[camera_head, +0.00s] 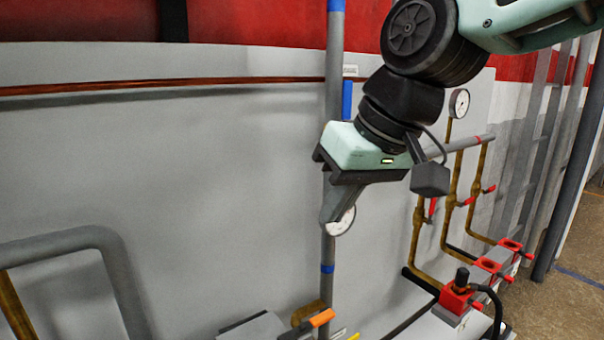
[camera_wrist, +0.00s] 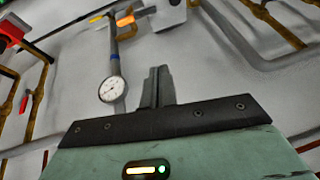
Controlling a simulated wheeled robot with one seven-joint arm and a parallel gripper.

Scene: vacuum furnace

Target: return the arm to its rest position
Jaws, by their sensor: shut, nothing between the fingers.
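My gripper (camera_head: 330,208) hangs from my raised arm in the head view, in front of the grey furnace wall (camera_head: 200,190). Its dark fingers are together, with nothing between them. It overlaps a grey vertical pipe (camera_head: 328,268) and a round white gauge (camera_head: 341,221) in the picture; I cannot tell the gap to them. In the wrist view my gripper (camera_wrist: 158,72) shows its fingers side by side and touching, and the gauge (camera_wrist: 112,89) is seen beside them.
Brass pipes (camera_head: 455,190) with red handles and a second gauge (camera_head: 459,103) stand right of my arm. Red fittings (camera_head: 455,300) and an orange-handled valve (camera_head: 322,318) are low in front. A bent grey pipe (camera_head: 70,238) is at lower left. The wall's middle left is bare.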

